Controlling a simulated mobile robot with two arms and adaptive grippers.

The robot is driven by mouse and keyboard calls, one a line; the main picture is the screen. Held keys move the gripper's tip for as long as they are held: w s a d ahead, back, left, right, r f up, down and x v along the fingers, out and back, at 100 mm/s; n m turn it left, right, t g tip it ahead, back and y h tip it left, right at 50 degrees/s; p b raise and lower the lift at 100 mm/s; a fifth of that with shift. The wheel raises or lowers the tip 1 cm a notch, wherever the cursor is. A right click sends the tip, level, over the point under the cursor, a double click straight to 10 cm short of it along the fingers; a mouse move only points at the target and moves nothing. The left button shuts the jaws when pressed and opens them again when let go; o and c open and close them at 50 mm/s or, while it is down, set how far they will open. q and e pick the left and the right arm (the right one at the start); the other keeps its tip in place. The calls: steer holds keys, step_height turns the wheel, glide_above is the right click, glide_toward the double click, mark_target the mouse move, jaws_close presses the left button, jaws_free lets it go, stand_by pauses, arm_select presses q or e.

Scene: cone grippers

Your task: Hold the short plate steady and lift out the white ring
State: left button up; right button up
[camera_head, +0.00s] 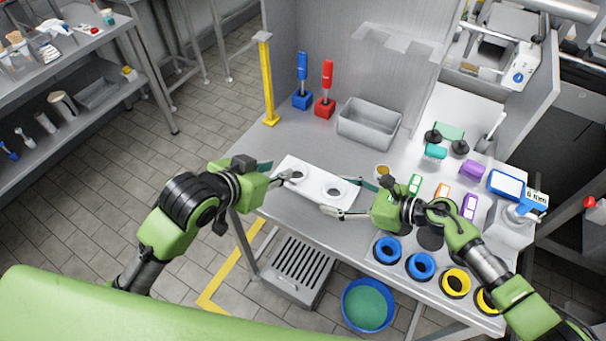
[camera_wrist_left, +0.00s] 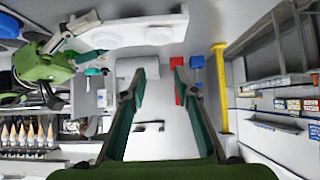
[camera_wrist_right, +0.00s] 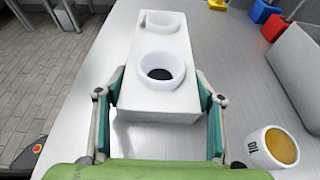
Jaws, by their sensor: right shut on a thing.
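The short plate (camera_head: 316,185) is a white slab lying on the steel table near its front left edge. It has two round openings, each lined with a white ring. One ring (camera_wrist_right: 162,70) is at the end closest to my right gripper and the other ring (camera_wrist_right: 163,20) is farther along. My right gripper (camera_wrist_right: 160,112) has one finger on each side of the plate's near end and is shut on it. My left gripper (camera_head: 287,174) is beside the plate's left end. In the left wrist view its fingers (camera_wrist_left: 160,68) are apart with nothing clearly between them.
A small yellow-topped jar (camera_wrist_right: 275,148) stands close to my right gripper. A grey bin (camera_head: 368,123), a red holder (camera_head: 325,107) and a blue holder (camera_head: 302,99) stand behind the plate. Blue (camera_head: 421,265) and yellow (camera_head: 455,283) rings line the front edge at right.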

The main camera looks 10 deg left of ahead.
mark_target(297, 165)
arm_select(q)
steer(key=o, duration=0.6)
steer(key=shift+w+d, duration=0.1)
steer(key=shift+o, duration=0.2)
steer(key=w+d+f+m+g, duration=0.1)
steer(key=d, duration=0.2)
steer(key=w+d+f+m+g, duration=0.1)
steer(key=d+g, duration=0.1)
steer(key=d, duration=0.1)
steer(key=w+d+f+m+g+h, duration=0.1)
steer(key=d+f+m+g, duration=0.1)
steer(key=d, duration=0.1)
steer(key=shift+w+d, duration=0.15)
steer(key=shift+w, duration=0.1)
steer(key=shift+w+d+f+m+g, duration=0.2)
steer(key=shift+m+g, duration=0.1)
steer(key=shift+g, duration=0.1)
steer(key=shift+w+g+y, duration=0.25)
steer(key=shift+g+y, duration=0.15)
steer(key=shift+w+a+r+m+g, duration=0.15)
steer(key=shift+w+m+g, duration=0.15)
steer(key=shift+m, duration=0.2)
steer(key=w+a+r+g+y, duration=0.3)
steer(key=w+a+r+y, duration=0.1)
steer(key=a+r, duration=0.2)
steer(key=shift+s+a+f, duration=0.1)
steer(key=shift+f, duration=2.45)
steer(key=shift+s+a+f, duration=0.1)
steer(key=shift+f, duration=2.45)
steer(key=shift+c, duration=0.4)
